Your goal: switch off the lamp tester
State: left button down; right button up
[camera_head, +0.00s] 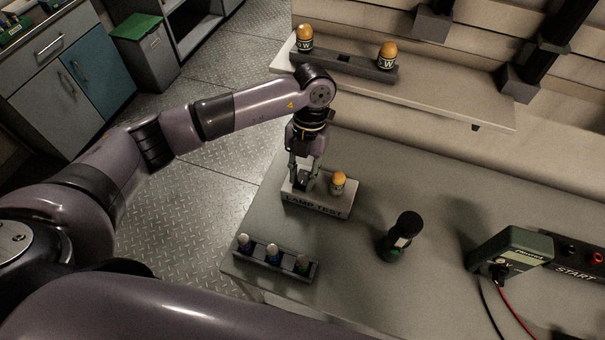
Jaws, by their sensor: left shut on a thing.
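The lamp tester (318,208), a pale box marked LAMP TEST, stands on the grey bench near its left edge. An amber lamp (338,183) sits upright on the right part of its top; I cannot tell if it is lit. My left gripper (303,184) points down over the left part of the tester. Its fingers are shut on a small part there, apparently the tester's switch, which they mostly hide. The switch's position cannot be made out. My right gripper is not in view.
A rack of small capped items (272,254) stands at the bench's front left. A black torch-like item (400,238) stands right of the tester. A green meter (511,253) with leads is at the right. Two amber lamps sit in a holder (345,66) on the shelf behind.

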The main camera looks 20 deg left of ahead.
pick_arm(q)
jog(key=c, duration=1.3)
grip_release()
jog(key=shift+s, duration=0.1)
